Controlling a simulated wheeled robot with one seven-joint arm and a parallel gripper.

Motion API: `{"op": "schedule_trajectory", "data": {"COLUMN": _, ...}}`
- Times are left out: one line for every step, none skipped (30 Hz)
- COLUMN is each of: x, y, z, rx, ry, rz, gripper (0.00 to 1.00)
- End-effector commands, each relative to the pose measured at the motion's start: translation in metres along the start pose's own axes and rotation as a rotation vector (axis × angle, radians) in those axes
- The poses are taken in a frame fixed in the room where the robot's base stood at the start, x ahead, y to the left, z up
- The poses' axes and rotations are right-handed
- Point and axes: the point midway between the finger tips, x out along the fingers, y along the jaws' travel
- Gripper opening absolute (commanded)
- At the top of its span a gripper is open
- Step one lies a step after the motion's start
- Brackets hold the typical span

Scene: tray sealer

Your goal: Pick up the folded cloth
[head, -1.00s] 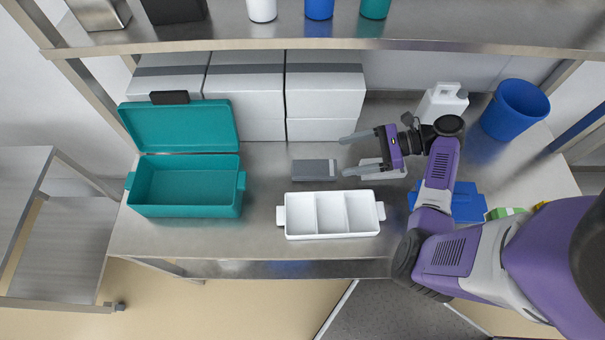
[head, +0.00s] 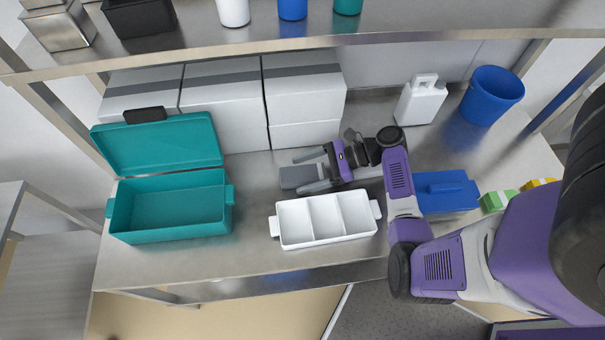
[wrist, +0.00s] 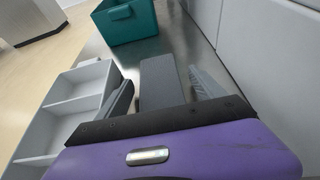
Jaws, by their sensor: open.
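The folded cloth appears to be the flat dark grey rectangular piece (head: 291,178) on the steel worktop, behind the white three-compartment tray (head: 274,226). My gripper (head: 299,174) is open and low over the worktop, its fingers pointing left along the grey piece. In the wrist view the grey piece (wrist: 160,78) lies between the two spread fingers (wrist: 162,90), with a gap visible on the right side. The near end of the piece is hidden by the gripper body. I cannot tell whether a finger touches it.
An open teal box (head: 172,237) stands to the left. White boxes (head: 225,120) line the back. A blue lidded container (head: 447,207), a white jug (head: 420,100) and a blue bin (head: 492,95) are on the right. A shelf (head: 400,38) crosses above.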

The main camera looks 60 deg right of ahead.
Motion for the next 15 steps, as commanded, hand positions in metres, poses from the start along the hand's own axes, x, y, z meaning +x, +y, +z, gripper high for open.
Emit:
{"op": "schedule_trajectory", "data": {"x": 0.0035, "y": 0.0007, "z": -0.0001, "rx": 0.000, "ry": 0.001, "rz": 0.002, "gripper": 0.78}}
{"op": "schedule_trajectory", "data": {"x": 0.0049, "y": 0.0005, "z": -0.0002, "rx": 0.000, "ry": 0.001, "rz": 0.001, "gripper": 0.78}}
{"op": "schedule_trajectory", "data": {"x": 0.0061, "y": 0.0002, "z": -0.0004, "rx": 0.000, "ry": 0.001, "rz": 0.000, "gripper": 0.78}}
{"op": "schedule_trajectory", "data": {"x": 0.0066, "y": 0.0002, "z": -0.0005, "rx": 0.000, "ry": 0.001, "rz": -0.001, "gripper": 0.78}}
{"op": "schedule_trajectory", "data": {"x": 0.0068, "y": 0.0001, "z": -0.0005, "rx": 0.000, "ry": 0.001, "rz": -0.001, "gripper": 0.78}}
{"op": "schedule_trajectory", "data": {"x": 0.0068, "y": 0.0001, "z": -0.0006, "rx": 0.000, "ry": 0.001, "rz": -0.001, "gripper": 0.78}}
{"op": "schedule_trajectory", "data": {"x": 0.0067, "y": 0.0000, "z": -0.0006, "rx": 0.000, "ry": 0.001, "rz": -0.001, "gripper": 0.78}}
{"op": "schedule_trajectory", "data": {"x": 0.0066, "y": 0.0000, "z": -0.0006, "rx": 0.000, "ry": 0.001, "rz": -0.001, "gripper": 0.78}}
{"op": "schedule_trajectory", "data": {"x": 0.0066, "y": 0.0000, "z": -0.0006, "rx": 0.000, "ry": 0.001, "rz": -0.001, "gripper": 0.78}}
{"op": "schedule_trajectory", "data": {"x": 0.0066, "y": 0.0000, "z": -0.0005, "rx": 0.000, "ry": 0.001, "rz": -0.001, "gripper": 0.74}}
{"op": "schedule_trajectory", "data": {"x": 0.0065, "y": 0.0000, "z": -0.0006, "rx": 0.000, "ry": 0.001, "rz": -0.001, "gripper": 0.68}}
{"op": "schedule_trajectory", "data": {"x": 0.0065, "y": 0.0001, "z": -0.0005, "rx": 0.000, "ry": 0.001, "rz": -0.001, "gripper": 0.60}}
{"op": "schedule_trajectory", "data": {"x": 0.0065, "y": 0.0000, "z": -0.0005, "rx": 0.000, "ry": 0.001, "rz": -0.001, "gripper": 0.55}}
{"op": "schedule_trajectory", "data": {"x": 0.0065, "y": 0.0000, "z": -0.0005, "rx": 0.000, "ry": 0.001, "rz": -0.001, "gripper": 0.49}}
{"op": "schedule_trajectory", "data": {"x": 0.0065, "y": 0.0001, "z": -0.0005, "rx": 0.000, "ry": 0.001, "rz": -0.001, "gripper": 0.41}}
